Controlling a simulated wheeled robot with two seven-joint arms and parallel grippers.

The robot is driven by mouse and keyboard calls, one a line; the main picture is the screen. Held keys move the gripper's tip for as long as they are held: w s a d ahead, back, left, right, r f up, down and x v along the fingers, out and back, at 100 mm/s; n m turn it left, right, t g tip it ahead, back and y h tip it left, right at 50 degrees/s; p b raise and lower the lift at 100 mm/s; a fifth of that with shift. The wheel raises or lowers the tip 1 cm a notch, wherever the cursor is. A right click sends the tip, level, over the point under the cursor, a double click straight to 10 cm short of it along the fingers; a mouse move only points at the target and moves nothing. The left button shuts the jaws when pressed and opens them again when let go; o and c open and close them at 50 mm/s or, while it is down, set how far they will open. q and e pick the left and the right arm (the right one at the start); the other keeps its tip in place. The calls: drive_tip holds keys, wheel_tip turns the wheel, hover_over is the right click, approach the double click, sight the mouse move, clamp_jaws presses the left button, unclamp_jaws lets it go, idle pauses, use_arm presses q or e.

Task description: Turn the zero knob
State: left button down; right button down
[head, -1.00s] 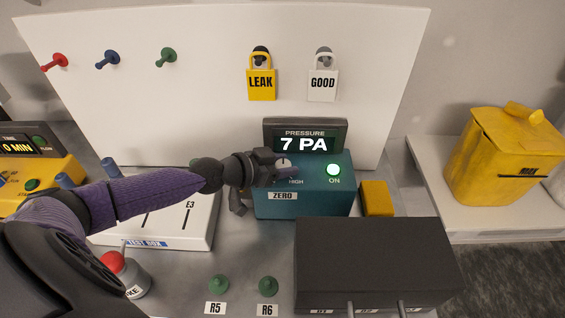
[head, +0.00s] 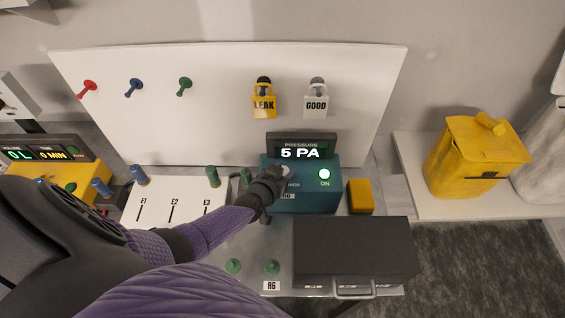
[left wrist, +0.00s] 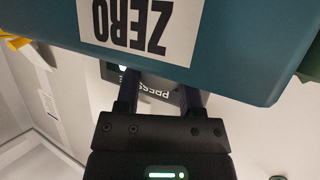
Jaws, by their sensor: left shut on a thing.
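The teal pressure meter (head: 310,203) stands on the bench, with a screen (head: 301,153) reading 5 PA and a lit green ON light (head: 324,176). The pale top of the zero knob (head: 286,171) shows on the meter's upper left. My left gripper (head: 282,173) is shut on the knob, and its fingers hide most of it. In the left wrist view the meter's ZERO label (left wrist: 139,25) appears upside down; the meter's body covers the fingertips (left wrist: 160,92) and the knob. My right gripper is not in view.
A yellow block (head: 360,197) sits just right of the meter. A dark box (head: 354,245) stands in front. A white test box (head: 170,200) lies left, partly behind my arm. LEAK (head: 264,103) and GOOD (head: 315,104) tags hang on the back panel.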

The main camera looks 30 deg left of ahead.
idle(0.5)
use_arm(q)
drive_tip(key=shift+c, duration=1.1)
unclamp_jaws()
drive_tip(key=p+v, duration=0.5)
drive_tip(key=v, duration=0.5)
